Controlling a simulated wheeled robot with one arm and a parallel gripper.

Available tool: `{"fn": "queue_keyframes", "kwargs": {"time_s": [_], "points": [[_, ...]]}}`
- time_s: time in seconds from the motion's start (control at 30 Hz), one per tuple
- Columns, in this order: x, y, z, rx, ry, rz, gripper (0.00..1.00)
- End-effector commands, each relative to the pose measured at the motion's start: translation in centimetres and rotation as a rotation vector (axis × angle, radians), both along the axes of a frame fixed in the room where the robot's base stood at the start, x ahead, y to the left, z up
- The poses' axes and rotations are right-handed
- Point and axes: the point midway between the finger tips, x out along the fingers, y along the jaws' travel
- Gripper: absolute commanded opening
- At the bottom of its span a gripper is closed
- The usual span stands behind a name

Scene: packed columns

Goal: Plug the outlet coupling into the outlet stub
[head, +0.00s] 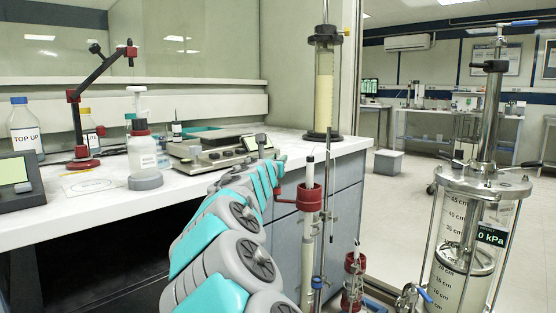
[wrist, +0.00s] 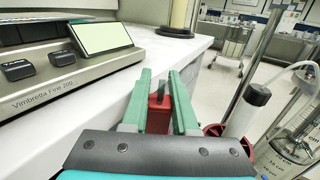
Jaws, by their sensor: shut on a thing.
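My gripper (wrist: 160,84) has its two green fingers closed on a red, block-like piece (wrist: 159,114) with a dark top. I cannot tell from its shape whether this piece is the outlet coupling. In the wrist view the column's dark cap (wrist: 257,95) shows right of the fingers. I cannot make out the outlet stub.
A balance (head: 215,148) sits on the white bench (head: 105,200) left of my gripper. A taller glass column (head: 324,85) stands at the bench's right end. A large clear column with a pressure display (head: 491,236) stands at right. Open floor (head: 400,210) lies between.

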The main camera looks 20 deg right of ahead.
Motion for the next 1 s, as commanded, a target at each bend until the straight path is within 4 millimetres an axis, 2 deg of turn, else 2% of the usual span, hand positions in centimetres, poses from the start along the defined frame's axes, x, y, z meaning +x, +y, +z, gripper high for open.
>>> {"fn": "queue_keyframes", "kwargs": {"time_s": [0.67,0.7,1.0], "points": [[0.0,0.0,-1.6,0.001,-0.001,0.000,0.00],[0.0,0.0,-1.6,0.001,-0.001,0.000,0.28],[0.0,0.0,-1.5,0.000,0.000,0.000,0.62]]}}
